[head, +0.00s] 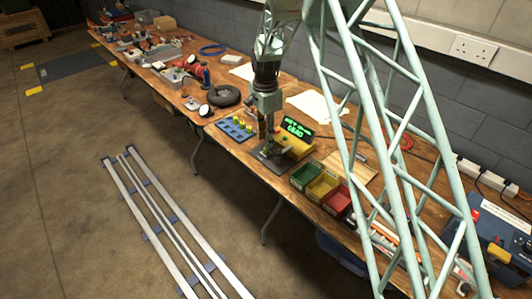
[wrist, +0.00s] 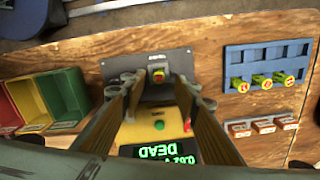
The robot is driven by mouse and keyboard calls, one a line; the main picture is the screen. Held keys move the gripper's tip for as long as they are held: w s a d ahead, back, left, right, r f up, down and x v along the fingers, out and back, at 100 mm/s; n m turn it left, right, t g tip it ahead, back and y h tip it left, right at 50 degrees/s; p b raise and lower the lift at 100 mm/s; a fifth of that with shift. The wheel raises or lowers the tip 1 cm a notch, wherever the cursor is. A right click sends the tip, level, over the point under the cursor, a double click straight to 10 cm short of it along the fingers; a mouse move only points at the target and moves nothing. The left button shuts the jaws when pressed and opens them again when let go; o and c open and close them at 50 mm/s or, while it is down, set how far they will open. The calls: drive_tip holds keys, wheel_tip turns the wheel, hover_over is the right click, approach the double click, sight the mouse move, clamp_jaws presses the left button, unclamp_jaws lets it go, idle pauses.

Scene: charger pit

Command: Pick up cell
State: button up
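A cell (wrist: 158,74) with a yellow-green and red top stands in a dark socket on a grey plate (wrist: 118,68) in the wrist view. It belongs to a yellow tester (wrist: 150,131) with a green button and a lit green display reading DEAD; the tester also shows in the head view (head: 297,146). My gripper (wrist: 159,88) is open. Its two fingers are spread to either side of the cell in the picture, and no contact shows. In the head view my gripper (head: 265,146) points down over the plate and hides the cell.
A blue rack (wrist: 268,54) holds three cells (wrist: 262,81) on the right, above several small labelled blocks (wrist: 261,126). Green (wrist: 66,93), yellow (wrist: 28,100) and red bins stand at the left. A black ring (head: 224,96) and cluttered tools lie farther along the bench.

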sight(266, 151)
idle(0.3)
drive_tip(key=shift+d+f+b, duration=0.1)
drive_tip(key=shift+f+b, duration=0.65)
drive_tip(key=shift+f, duration=1.85)
clamp_jaws()
